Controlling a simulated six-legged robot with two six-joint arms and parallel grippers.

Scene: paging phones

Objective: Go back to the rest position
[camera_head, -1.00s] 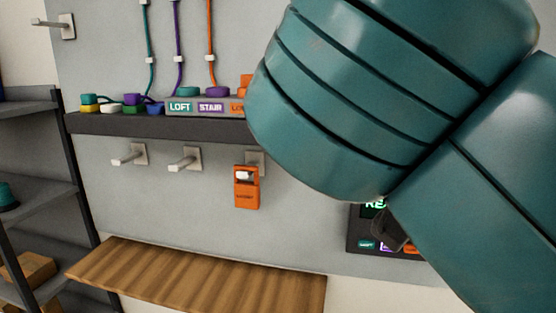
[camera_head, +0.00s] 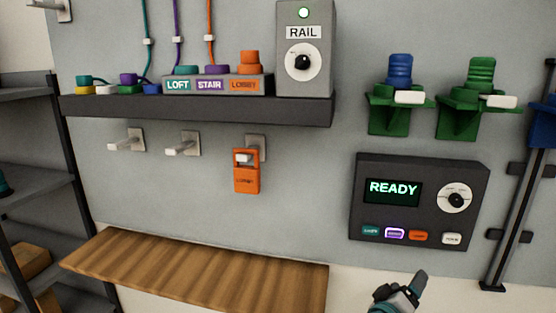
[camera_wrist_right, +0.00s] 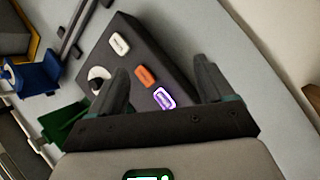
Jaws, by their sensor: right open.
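My right gripper (camera_head: 408,290) is at the lower right of the head view, below the dark control panel (camera_head: 365,212) and apart from it. In the right wrist view my right gripper (camera_wrist_right: 160,92) shows two spread fingers with nothing between them but the panel behind. The panel's screen (camera_head: 393,190) reads READY, and its purple button (camera_head: 395,233) has a bright outline; the purple button also shows in the right wrist view (camera_wrist_right: 164,98). An orange phone (camera_head: 246,178) hangs on a wall hook. My left gripper is not in view.
A dark shelf (camera_head: 200,109) holds the LOFT, STAIR and LOBBY block (camera_head: 211,86) and the RAIL box (camera_head: 304,75). Two bare hooks (camera_head: 127,141) (camera_head: 183,144) stick out below. A wooden bench top (camera_head: 200,270) is clear. Green holders (camera_head: 388,115) stand on the wall.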

